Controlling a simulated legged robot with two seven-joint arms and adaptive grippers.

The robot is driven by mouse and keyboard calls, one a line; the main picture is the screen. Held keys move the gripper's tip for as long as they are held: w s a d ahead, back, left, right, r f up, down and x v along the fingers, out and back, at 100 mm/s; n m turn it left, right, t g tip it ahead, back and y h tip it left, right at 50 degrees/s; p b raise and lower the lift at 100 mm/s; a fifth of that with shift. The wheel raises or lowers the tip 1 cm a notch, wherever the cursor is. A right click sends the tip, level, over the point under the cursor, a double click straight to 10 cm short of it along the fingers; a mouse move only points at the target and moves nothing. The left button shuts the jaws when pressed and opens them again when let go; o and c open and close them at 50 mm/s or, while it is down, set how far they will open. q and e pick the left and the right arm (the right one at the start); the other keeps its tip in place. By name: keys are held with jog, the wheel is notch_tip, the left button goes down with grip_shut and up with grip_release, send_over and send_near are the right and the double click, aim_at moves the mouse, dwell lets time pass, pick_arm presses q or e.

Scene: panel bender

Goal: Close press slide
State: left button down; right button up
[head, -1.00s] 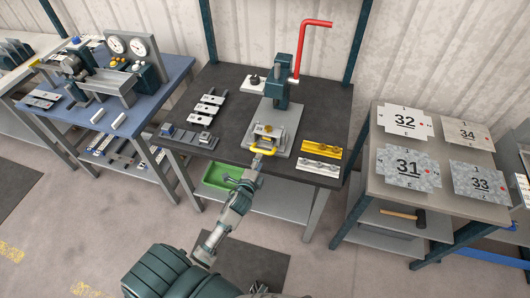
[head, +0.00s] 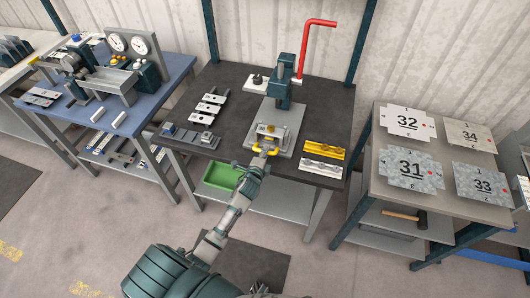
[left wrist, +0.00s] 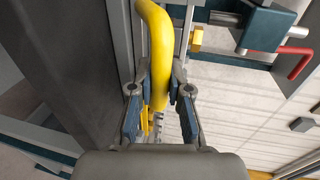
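The press (head: 283,85) stands on the dark bench, with its base plate (head: 284,137) in front. The slide (head: 267,131) sticks out toward me at the front of the base, with a yellow handle (head: 247,147) near the bench's front edge. My left gripper (head: 264,147) is at this handle. In the left wrist view the yellow handle (left wrist: 161,55) runs between the fingers of the left gripper (left wrist: 160,80), which look close against both its sides. The fingers partly hide the handle in the head view. My right gripper is not seen clearly.
A yellow block and a grey block (head: 321,164) lie right of the base. Several grey parts (head: 207,105) lie to its left. The red lever (head: 301,50) stands up behind. A green bin (head: 221,176) is below the bench top. A table with numbered plates (head: 411,168) stands right.

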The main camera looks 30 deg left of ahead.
aim_at(271, 138)
pick_arm(q)
jog(key=shift+s+a+f, duration=0.15)
jog(key=shift+a+f, duration=0.1)
jog(key=shift+a, duration=0.05)
jog(key=shift+w+d, duration=0.1)
jog(key=shift+w, duration=0.15)
jog(key=x, duration=0.2)
jog(key=r+b+x, duration=0.1)
jog(key=x, duration=0.2)
jog(key=b+x, duration=0.1)
jog(key=x, duration=0.2)
jog(key=shift+w+r, duration=0.25)
jog(key=shift+w, duration=0.15)
jog(key=b+x, duration=0.2)
jog(key=x, duration=0.2)
jog(key=shift+r, duration=0.5)
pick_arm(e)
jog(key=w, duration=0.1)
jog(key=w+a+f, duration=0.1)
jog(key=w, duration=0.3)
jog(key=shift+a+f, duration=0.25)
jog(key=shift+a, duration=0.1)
